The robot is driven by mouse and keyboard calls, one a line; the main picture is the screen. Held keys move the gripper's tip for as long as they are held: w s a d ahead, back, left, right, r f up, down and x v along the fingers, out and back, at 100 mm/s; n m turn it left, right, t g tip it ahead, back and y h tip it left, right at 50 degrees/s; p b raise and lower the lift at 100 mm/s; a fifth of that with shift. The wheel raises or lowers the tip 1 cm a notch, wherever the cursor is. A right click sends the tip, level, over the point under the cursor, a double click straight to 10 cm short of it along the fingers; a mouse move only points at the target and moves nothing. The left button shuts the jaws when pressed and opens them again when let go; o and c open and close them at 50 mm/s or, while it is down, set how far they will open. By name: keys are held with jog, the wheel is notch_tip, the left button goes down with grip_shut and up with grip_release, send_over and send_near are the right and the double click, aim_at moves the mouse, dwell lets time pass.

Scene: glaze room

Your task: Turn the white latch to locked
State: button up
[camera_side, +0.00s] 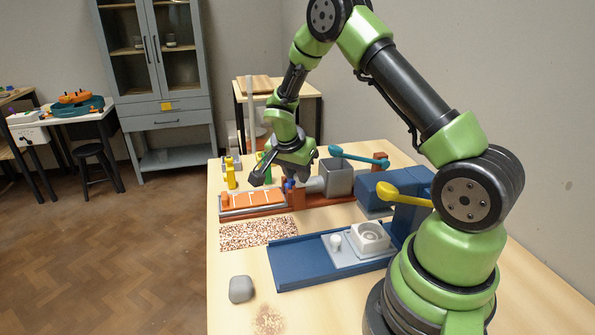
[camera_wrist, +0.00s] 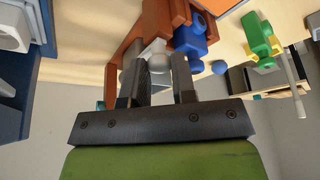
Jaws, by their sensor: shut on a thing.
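In the wrist view, a small whitish piece with a rounded grey-white end, which looks like the white latch (camera_wrist: 158,62), sits between the fingers of my gripper (camera_wrist: 158,80). My gripper is shut on it. A blue part (camera_wrist: 190,40) is just right of it, against an orange-brown body (camera_wrist: 155,20). In the side view, my gripper (camera_side: 272,178) is low over the left part of the long orange-brown fixture (camera_side: 325,198).
A blue tray (camera_side: 300,268) bears a white ring-shaped block. A speckled mat (camera_side: 258,234) and a grey lump (camera_side: 241,289) lie in front. Teal (camera_side: 358,154) and yellow (camera_side: 400,192) levers stand to the right. A yellow fixture (camera_side: 230,174) is at the left.

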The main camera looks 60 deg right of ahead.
jog(key=n+t, duration=0.1)
jog(key=n, duration=0.3)
jog(key=shift+s+n+t, duration=0.15)
jog(key=shift+n+t, duration=0.25)
jog(key=n+t, duration=0.1)
jog(key=n, duration=0.1)
jog(key=n+y, duration=0.1)
jog(key=n, duration=0.2)
jog(key=shift+d+t+y, duration=0.1)
jog(key=shift+t+y, duration=0.2)
jog(key=shift+t, duration=0.1)
jog(key=shift+n, duration=0.4)
jog(key=o, duration=0.9)
jog(key=shift+s+r, duration=0.1)
jog(key=shift+r, duration=0.05)
